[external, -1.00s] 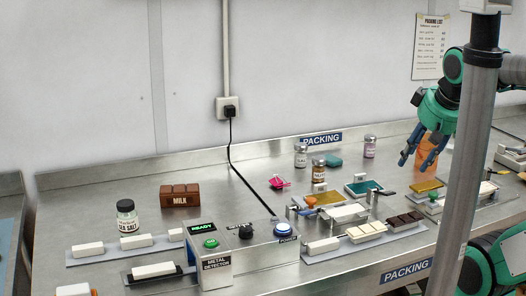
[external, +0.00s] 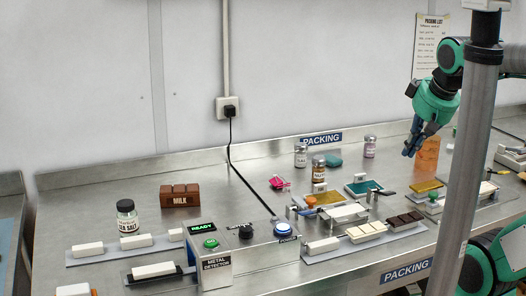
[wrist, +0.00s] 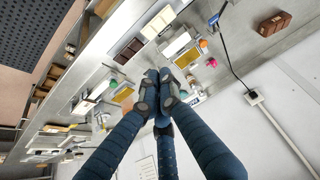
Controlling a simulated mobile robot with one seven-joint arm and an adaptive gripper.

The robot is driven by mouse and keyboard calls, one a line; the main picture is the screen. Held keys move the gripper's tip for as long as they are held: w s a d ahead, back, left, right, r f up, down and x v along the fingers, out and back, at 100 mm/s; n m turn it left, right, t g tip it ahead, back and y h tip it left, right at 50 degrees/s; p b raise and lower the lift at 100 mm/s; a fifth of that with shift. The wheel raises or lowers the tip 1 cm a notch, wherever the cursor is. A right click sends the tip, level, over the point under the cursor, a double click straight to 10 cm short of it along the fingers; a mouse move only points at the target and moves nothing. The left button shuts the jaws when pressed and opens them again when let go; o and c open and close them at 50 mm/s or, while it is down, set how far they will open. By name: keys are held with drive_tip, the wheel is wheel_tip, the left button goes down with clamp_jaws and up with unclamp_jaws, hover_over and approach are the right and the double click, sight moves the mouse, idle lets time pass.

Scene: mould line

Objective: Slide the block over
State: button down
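The frames do not tell which block is meant. White blocks lie on a grey strip at the left, one of them a white block (external: 136,241) at its middle. Another white block (external: 153,271) lies on a dark tray. A brown MILK block (external: 180,196) sits behind the ready panel; it also shows in the wrist view (wrist: 274,24). A cream block (external: 368,233) and a dark brown block (external: 404,220) lie on the front right strip. My gripper (external: 409,151) is above the bench's right part, apart from every block. In the wrist view its fingertips (wrist: 158,95) are together and empty.
A metal detector box (external: 218,273) with buttons stands at the front middle. A sea salt jar (external: 127,218), small jars (external: 319,168), coloured moulds (external: 363,187) and an orange item (external: 428,155) stand around. The bench middle behind the panel is fairly clear.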

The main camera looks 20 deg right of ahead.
drive_tip(key=w+a+r+n+g+p, duration=0.1)
drive_tip(key=w+a+r+n+p, duration=0.15)
drive_tip(key=w+a+r, duration=0.6)
drive_tip(key=w+a+r+n+g+p, duration=0.1)
drive_tip(key=w+r+n+p, duration=0.2)
drive_tip(key=w, duration=1.1)
drive_tip(key=w+a+n+g+p, duration=0.1)
drive_tip(key=w+a+n+p, duration=0.3)
drive_tip(key=w+a, duration=1.15)
drive_tip(key=w+a+f+n+g+p, duration=0.1)
drive_tip(key=w+a+f+n+p, duration=0.15)
drive_tip(key=w+a+f, duration=0.45)
drive_tip(key=w+a+f+n+p, duration=0.1)
drive_tip(key=w+a+f+p, duration=0.25)
drive_tip(key=w+a, duration=0.5)
drive_tip(key=a+f+n+g+p, duration=0.1)
drive_tip(key=a+f+n+p, duration=0.3)
drive_tip(key=a+f, duration=1.4)
wheel_tip(320, 180, down, 2)
drive_tip(key=shift+s+n+g, duration=0.3)
drive_tip(key=shift+s, duration=0.1)
